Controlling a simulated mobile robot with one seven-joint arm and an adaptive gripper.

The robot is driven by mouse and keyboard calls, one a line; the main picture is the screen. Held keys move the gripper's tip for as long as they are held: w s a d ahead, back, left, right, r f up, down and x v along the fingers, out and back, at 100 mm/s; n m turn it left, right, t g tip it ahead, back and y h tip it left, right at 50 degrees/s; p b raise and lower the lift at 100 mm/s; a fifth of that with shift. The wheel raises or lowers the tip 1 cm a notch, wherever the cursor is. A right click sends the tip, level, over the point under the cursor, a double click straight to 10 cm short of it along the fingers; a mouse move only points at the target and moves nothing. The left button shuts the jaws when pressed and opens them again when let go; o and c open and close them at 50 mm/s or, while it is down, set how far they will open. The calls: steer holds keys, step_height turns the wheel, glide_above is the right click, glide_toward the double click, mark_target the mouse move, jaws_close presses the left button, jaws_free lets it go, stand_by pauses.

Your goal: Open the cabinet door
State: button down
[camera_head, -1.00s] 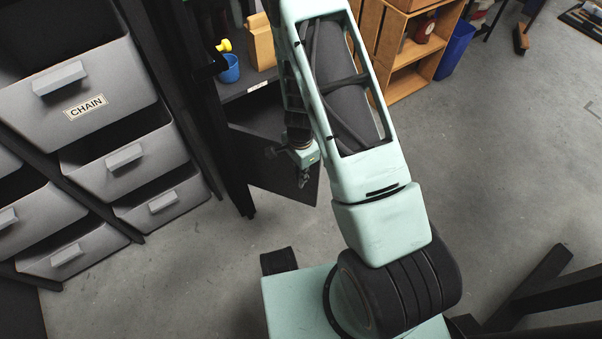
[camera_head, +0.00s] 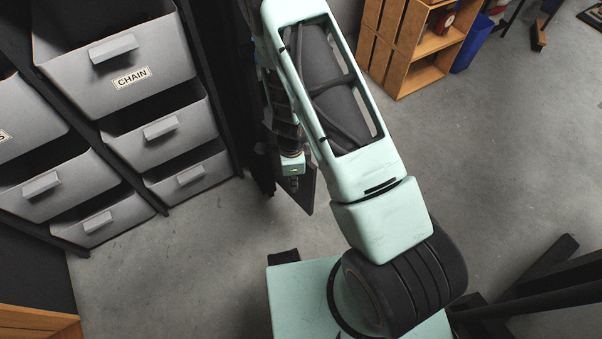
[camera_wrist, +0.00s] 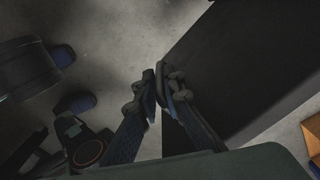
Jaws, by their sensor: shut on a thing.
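The cabinet door is a dark flat panel. In the head view it (camera_head: 307,194) shows as a narrow slanted shape below my forearm, standing out from the dark cabinet frame (camera_head: 262,160). In the wrist view the door (camera_wrist: 240,70) fills much of the right side. My gripper (camera_wrist: 163,72) is shut at the door's near edge, its fingertips close together there. I cannot make out the handle between them. In the head view my gripper (camera_head: 294,183) is small and partly hidden. My arm hides most of the cabinet.
Grey drawer bins (camera_head: 155,125) stand at the left, one labelled CHAIN. A wooden shelf (camera_head: 405,50) and a blue bin (camera_head: 472,45) stand at the back right. A wooden edge (camera_head: 38,322) shows at bottom left. Grey floor (camera_head: 500,150) is open at right.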

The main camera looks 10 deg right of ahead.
steer(key=c, duration=2.7)
jaws_free()
steer(key=shift+m, duration=0.7)
steer(key=a, duration=0.1)
steer(key=s+a, duration=0.1)
steer(key=a, duration=0.1)
steer(key=a+p, duration=0.1)
steer(key=shift+s+a, duration=0.15)
steer(key=shift+s, duration=0.25)
steer(key=shift+c, duration=0.2)
steer(key=shift+o, duration=1.1)
steer(key=o, duration=0.5)
steer(key=shift+w, duration=0.1)
step_height(320, 180, up, 12)
